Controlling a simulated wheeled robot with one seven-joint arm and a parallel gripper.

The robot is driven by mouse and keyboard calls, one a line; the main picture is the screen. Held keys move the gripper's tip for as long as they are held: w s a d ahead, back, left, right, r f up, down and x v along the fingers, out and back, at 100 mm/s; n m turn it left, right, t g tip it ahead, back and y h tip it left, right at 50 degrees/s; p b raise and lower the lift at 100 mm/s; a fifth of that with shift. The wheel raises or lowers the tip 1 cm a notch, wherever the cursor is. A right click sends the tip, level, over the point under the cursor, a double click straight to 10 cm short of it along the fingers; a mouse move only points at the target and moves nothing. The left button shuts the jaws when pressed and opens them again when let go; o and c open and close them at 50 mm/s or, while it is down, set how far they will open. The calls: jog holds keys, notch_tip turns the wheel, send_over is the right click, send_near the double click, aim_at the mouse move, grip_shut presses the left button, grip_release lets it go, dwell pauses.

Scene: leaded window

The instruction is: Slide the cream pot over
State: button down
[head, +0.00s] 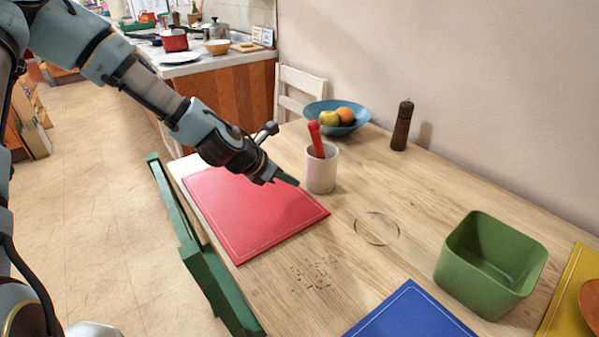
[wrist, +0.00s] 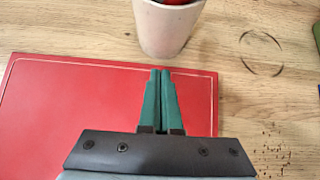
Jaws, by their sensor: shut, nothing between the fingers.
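The cream pot (head: 321,174) stands upright on the wooden table, just beyond the far edge of the red mat. A red-handled thing (head: 316,139) sticks up out of it. In the wrist view the pot (wrist: 166,30) is at the top centre, its upper part cut off by the frame. My gripper (head: 291,181) is shut and empty, low over the red mat's far edge, close to the pot's left side. In the wrist view its green fingertips (wrist: 160,72) are together and point at the pot's base, with a small gap showing. A dark ring mark (head: 377,228) lies on the bare wood to the pot's right.
A red mat (head: 245,215) lies under my gripper. A blue bowl of fruit (head: 318,108) and a pepper mill (head: 402,126) stand behind the pot. A green bin (head: 463,277) and a blue mat (head: 410,312) are to the right. Crumbs (head: 315,274) lie in front.

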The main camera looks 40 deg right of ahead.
aim_at(309, 167)
jog(key=shift+s+d+r+p, duration=0.15)
jog(key=shift+d+p, duration=0.15)
jog(key=shift+d, duration=1.35)
jog(key=shift+d, duration=1.85)
